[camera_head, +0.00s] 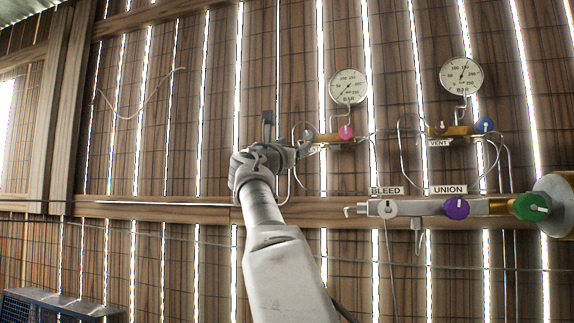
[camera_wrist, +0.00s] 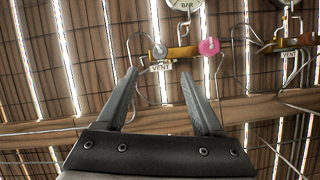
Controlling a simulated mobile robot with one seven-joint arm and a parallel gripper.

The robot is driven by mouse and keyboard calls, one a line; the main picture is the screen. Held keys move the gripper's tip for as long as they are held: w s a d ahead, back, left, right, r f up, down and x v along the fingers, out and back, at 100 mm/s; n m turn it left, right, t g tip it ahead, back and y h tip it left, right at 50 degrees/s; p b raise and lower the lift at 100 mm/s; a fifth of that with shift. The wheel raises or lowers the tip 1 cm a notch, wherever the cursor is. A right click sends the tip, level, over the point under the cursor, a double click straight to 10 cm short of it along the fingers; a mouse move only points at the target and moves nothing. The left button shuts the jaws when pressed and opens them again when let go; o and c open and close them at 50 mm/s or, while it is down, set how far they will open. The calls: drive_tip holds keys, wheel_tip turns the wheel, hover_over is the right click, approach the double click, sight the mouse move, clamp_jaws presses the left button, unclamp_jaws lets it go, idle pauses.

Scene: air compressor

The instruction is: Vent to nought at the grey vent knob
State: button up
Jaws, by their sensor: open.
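The grey vent knob (camera_head: 309,131) sits at the left end of a brass fitting on the slatted wall; it shows whole in the wrist view (camera_wrist: 159,52). A VENT label (camera_wrist: 161,67) hangs below it, partly hidden by my arm in the head view. A pink knob (camera_head: 346,132) is at the fitting's right end. A round BAR gauge (camera_head: 348,86) stands above; its reading is too small to tell. My gripper (camera_wrist: 160,76) is open and empty. In the wrist view the knob appears just beyond and between the fingertips, apart from them.
To the right is a second fitting with its own gauge (camera_head: 461,76), a VENT label (camera_head: 439,143) and a blue knob (camera_head: 485,125). Below run the grey BLEED knob (camera_head: 387,208), purple UNION knob (camera_head: 456,208) and green knob (camera_head: 530,206). Thin bent pipes flank the fittings.

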drive_tip(key=shift+b+v, duration=1.1)
drive_tip(key=shift+v, duration=0.9)
drive_tip(key=n+t+y+p, duration=0.1)
drive_tip(key=n+y+p, duration=0.2)
drive_tip(key=n+p, duration=0.85)
approach(308, 136)
drive_tip(key=w+d+r+m+p, duration=0.1)
drive_tip(key=w, duration=0.1)
drive_tip(key=w+r+m+p, duration=0.1)
drive_tip(key=w+m, duration=0.1)
drive_tip(key=w, duration=0.1)
drive_tip(key=w+d+r+m+p, duration=0.1)
drive_tip(key=w+p, duration=0.1)
drive_tip(key=shift+w+d+r+m, duration=0.3)
drive_tip(key=shift+m, duration=0.05)
drive_tip(key=shift+p+x, duration=0.85)
drive_tip(key=shift+x, duration=0.1)
drive_tip(key=shift+f, duration=0.2)
drive_tip(key=shift+w, duration=0.1)
clamp_jaws()
